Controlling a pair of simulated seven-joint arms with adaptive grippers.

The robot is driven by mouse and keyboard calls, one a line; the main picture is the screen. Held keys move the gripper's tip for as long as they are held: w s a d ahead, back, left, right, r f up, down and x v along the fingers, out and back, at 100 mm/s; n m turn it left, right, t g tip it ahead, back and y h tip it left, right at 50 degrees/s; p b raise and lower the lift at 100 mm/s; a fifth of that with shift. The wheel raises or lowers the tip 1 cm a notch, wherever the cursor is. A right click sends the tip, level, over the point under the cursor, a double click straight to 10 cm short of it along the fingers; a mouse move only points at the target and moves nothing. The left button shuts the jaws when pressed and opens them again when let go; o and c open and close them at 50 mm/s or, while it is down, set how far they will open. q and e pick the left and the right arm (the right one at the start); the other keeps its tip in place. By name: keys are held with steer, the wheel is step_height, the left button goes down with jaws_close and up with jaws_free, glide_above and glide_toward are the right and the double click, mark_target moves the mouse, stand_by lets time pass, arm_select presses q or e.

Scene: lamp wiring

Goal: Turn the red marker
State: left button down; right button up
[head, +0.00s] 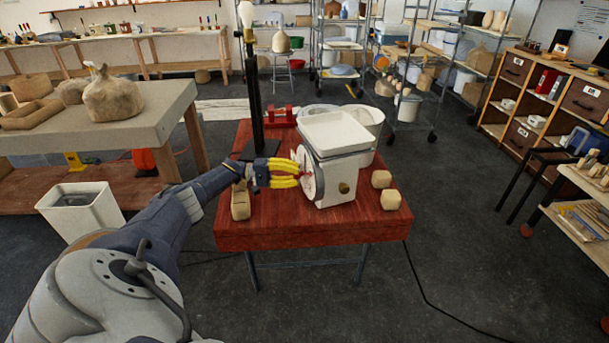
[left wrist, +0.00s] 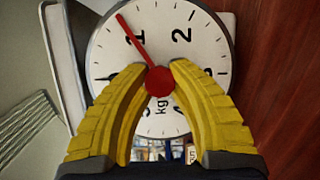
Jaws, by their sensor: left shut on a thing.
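The red marker (left wrist: 134,42) is a thin needle with a round hub on the white dial (left wrist: 205,50) of a kitchen scale. In the left wrist view it points up and left, its tip just past the 1. The white scale (head: 338,180) stands on the red table with its dial facing left. My left gripper (head: 299,173), with yellow fingers, reaches the dial from the left. Its fingertips (left wrist: 162,70) are closed around the hub in the wrist view. The fingers hide the lower dial and part of its numbers. My right gripper is in neither view.
The red table (head: 280,232) also holds a wooden block (head: 240,202) in front, two small blocks (head: 390,199) at right and a black lamp stand (head: 254,100) behind my gripper. A workbench (head: 150,120) stands to the left.

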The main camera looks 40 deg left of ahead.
arm_select(q)
steer(key=shift+s+d+f, duration=0.1)
steer(key=shift+d+f, duration=0.05)
steer(key=shift+f, duration=0.05)
steer(key=c, duration=1.1)
jaws_free()
steer(key=shift+r, duration=0.15)
steer(key=shift+o, duration=0.2)
steer(key=shift+a, duration=0.2)
steer(key=v, duration=0.7)
steer(key=shift+s, duration=0.1)
steer(key=shift+c, duration=0.4)
